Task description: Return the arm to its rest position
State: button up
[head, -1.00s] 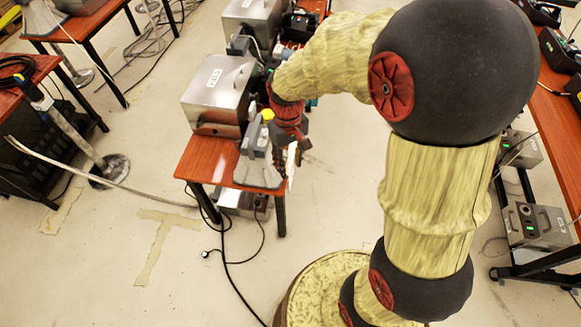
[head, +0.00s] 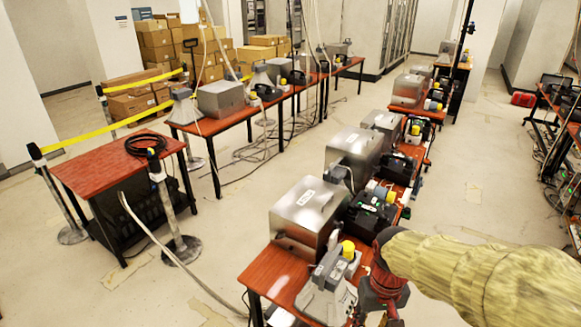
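My arm (head: 480,272) enters the head view from the lower right in its yellow cover. My gripper (head: 385,285) is dark red and black, at the near right corner of the closest red-topped table (head: 262,272). I cannot tell if the two touch. The fingers are mostly hidden or cut off by the lower picture area, so their opening cannot be read.
A silver metal box (head: 304,212) and a black device (head: 372,212) stand behind the phone. More tables with boxes run toward the back. A side table (head: 95,165) and posts stand at left. Another table (head: 560,110) stands at far right. Open floor lies between the rows.

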jog(key=s+r+t+b, duration=0.5)
jog(key=s+b, duration=0.3)
jog(key=shift+r+m+t, duration=0.15)
jog(key=shift+m+t, duration=0.15)
jog(key=shift+c, duration=0.3)
dwell(0.4)
